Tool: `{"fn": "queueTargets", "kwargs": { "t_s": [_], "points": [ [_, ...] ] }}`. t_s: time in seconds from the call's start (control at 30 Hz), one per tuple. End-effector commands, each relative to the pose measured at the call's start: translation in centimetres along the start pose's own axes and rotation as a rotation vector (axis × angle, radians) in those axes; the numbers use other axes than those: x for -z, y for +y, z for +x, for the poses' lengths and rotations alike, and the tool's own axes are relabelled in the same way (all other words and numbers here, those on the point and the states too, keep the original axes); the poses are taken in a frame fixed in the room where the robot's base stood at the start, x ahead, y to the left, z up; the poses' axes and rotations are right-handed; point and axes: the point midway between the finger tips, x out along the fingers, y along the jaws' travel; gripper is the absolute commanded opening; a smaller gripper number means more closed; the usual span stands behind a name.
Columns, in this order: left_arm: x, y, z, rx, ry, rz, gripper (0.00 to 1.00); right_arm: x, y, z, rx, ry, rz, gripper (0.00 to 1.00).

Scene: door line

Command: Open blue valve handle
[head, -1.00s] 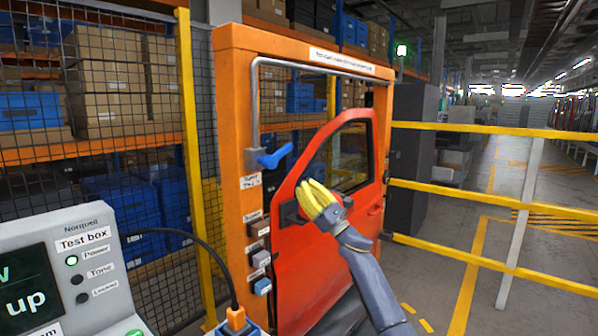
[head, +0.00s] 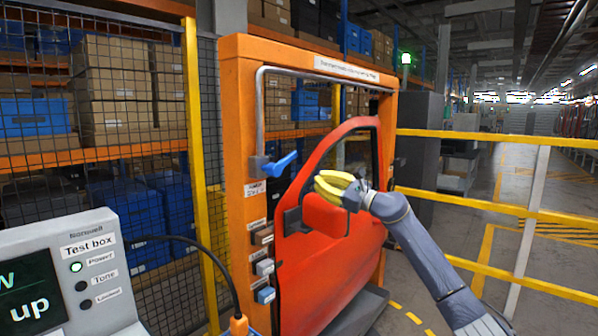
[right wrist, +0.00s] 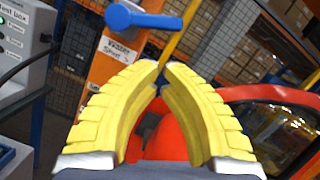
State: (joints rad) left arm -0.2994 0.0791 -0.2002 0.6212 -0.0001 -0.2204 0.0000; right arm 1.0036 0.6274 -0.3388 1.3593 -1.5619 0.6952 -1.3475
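The blue valve handle (head: 283,163) sits on the left post of the orange frame in the head view, its lever slanting up to the right. In the right wrist view the blue handle (right wrist: 150,18) shows at the top, beyond the fingertips. My right gripper (head: 328,187) has yellow fingers and is in front of the red door, to the right of and a little below the handle. In the right wrist view a narrow gap shows between the fingertips (right wrist: 161,67), and nothing is held. The gripper and handle are apart. My left gripper is not in view.
The red car door (head: 310,262) hangs in the orange frame (head: 236,120). Several small switches sit low on the left post. A test box (head: 95,265) with a cable stands at the lower left. Yellow rails (head: 480,202) run along the right.

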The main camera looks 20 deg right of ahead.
Motion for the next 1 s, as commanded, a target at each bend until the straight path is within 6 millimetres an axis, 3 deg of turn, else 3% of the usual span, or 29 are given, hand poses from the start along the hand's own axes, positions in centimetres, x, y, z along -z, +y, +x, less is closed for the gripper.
{"fn": "queueTargets", "kwargs": {
  "t_s": [0.43, 1.0],
  "points": [
    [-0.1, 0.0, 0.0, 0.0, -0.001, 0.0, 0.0, -0.1, 0.0, 0.7, 0.0, -0.002, 0.0, 0.0],
    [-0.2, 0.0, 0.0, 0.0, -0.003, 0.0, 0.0, -0.1, 0.0, 8.3, 0.0, -0.002, 0.002, 0.0]
  ]
}}
